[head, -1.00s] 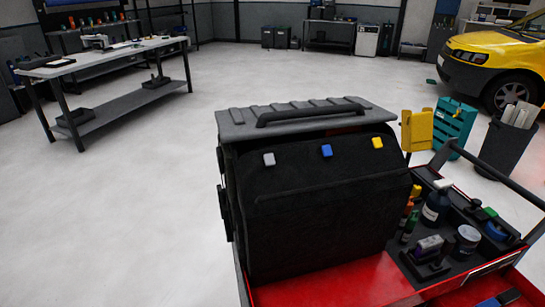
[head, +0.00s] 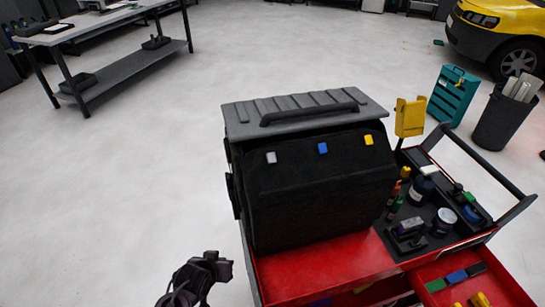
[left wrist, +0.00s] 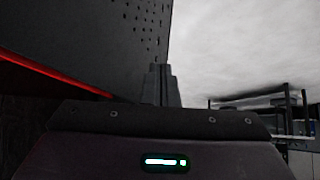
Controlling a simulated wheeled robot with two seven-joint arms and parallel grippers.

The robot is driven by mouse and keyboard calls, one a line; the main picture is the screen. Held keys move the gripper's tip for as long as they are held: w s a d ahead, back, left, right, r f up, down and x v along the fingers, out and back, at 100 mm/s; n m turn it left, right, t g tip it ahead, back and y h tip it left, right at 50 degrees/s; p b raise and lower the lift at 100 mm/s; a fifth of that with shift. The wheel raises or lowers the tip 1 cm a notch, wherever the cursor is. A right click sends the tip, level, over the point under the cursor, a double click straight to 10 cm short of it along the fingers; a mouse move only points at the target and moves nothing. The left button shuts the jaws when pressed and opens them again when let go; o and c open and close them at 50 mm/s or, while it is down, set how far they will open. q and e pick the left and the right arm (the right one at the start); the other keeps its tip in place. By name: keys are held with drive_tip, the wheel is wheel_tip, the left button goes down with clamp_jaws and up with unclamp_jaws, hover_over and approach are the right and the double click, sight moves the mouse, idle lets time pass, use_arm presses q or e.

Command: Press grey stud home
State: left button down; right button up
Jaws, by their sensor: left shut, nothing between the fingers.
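The grey stud (head: 271,158) is a small square near the upper left of the black panel (head: 320,195) on the front of a dark case with a grey lid. A blue stud (head: 322,148) and a yellow stud (head: 368,140) sit to its right. How deep the grey stud sits cannot be told. My left gripper is at the lower left in the head view (head: 222,268), below and left of the case, apart from the stud. In the left wrist view its fingers (left wrist: 161,84) are together and empty beside a dark perforated surface. My right gripper is not in view.
The case stands on a red tool cart (head: 310,275). A tray of bottles and tools (head: 425,215) is on its right, with an open red drawer (head: 470,285) in front. A yellow holder (head: 410,118) stands behind.

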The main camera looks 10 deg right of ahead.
use_arm(q)
drive_tip(key=w+d+r+t+h+p, duration=0.1)
drive_tip(key=d+r+p, duration=0.15)
drive_tip(key=r, duration=0.95)
drive_tip(key=d+r+t+h+p, duration=0.15)
drive_tip(key=d+r, duration=0.25)
drive_tip(key=r, duration=0.8)
drive_tip(key=m+t+h+p, duration=0.1)
drive_tip(key=m+h+p, duration=0.2)
drive_tip(key=h, duration=0.1)
approach(272, 158)
drive_tip(key=s+d+r, duration=0.2)
drive_tip(key=d+r, duration=0.4)
drive_tip(key=shift+a+r, duration=0.1)
drive_tip(key=shift+r, duration=0.15)
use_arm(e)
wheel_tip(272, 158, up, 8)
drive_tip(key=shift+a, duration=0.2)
use_arm(q)
drive_tip(key=shift+f, duration=0.1)
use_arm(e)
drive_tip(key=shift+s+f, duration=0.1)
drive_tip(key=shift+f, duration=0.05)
